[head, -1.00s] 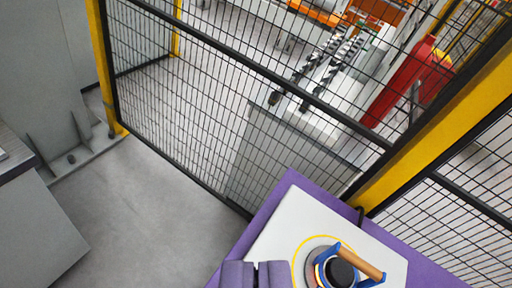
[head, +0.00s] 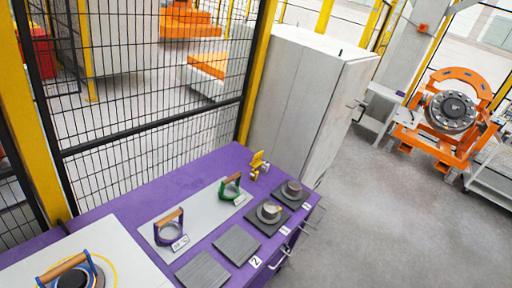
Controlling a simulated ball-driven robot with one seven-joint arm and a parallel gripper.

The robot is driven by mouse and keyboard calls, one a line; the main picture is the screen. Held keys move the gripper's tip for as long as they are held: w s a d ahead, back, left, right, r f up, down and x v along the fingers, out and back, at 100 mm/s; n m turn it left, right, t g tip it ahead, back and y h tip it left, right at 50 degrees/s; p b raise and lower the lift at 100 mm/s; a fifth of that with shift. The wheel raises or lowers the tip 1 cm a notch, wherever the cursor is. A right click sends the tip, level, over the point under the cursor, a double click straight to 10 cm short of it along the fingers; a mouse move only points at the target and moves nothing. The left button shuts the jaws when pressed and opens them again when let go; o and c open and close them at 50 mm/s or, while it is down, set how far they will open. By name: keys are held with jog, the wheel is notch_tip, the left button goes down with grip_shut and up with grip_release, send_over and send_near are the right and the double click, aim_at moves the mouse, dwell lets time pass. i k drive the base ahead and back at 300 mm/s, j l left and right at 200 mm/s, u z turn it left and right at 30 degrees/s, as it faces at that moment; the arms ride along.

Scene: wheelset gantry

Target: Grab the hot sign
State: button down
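A small yellow item (head: 258,161) stands at the back edge of the purple workbench (head: 215,165), near its far corner. It may be the hot sign, but it is too small for me to read any lettering. No other sign marked hot can be made out. My gripper is not in view in this frame, so its state and its distance from the yellow item cannot be seen.
On the bench are tools with wooden handles, one purple (head: 169,229) and one green (head: 231,186), plus dark square plates, two bearing round metal parts. A mesh fence (head: 150,110) and a grey cabinet (head: 305,100) stand behind. Open floor (head: 400,220) lies to the right.

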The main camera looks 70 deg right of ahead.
aim_at(257, 162)
jog(key=z, duration=2.05)
jog(key=i+l+z, duration=0.55)
jog(key=i+l, duration=0.2)
jog(key=i+l+z, duration=0.3)
jog(key=i, duration=0.15)
jog(key=i+z, duration=0.3)
jog(key=i, duration=0.15)
jog(key=i+l+z, duration=0.1)
jog(key=i+z, duration=0.15)
jog(key=i, duration=0.2)
jog(key=i+u, duration=0.4)
jog(key=i, duration=0.25)
jog(key=i+l+u, duration=0.2)
jog(key=i+u, duration=0.15)
jog(key=i, duration=0.25)
jog(key=i+j+u, duration=0.1)
jog(key=u, duration=0.35)
jog(key=i+u, duration=0.45)
jog(key=i+l+u, duration=0.1)
jog(key=u, duration=0.35)
jog(key=i+l+u, duration=0.15)
jog(key=u, duration=0.3)
jog(key=i+l+u, duration=0.1)
jog(key=i+u, duration=0.25)
jog(key=i+l+u, duration=0.15)
jog(key=i+u, duration=0.2)
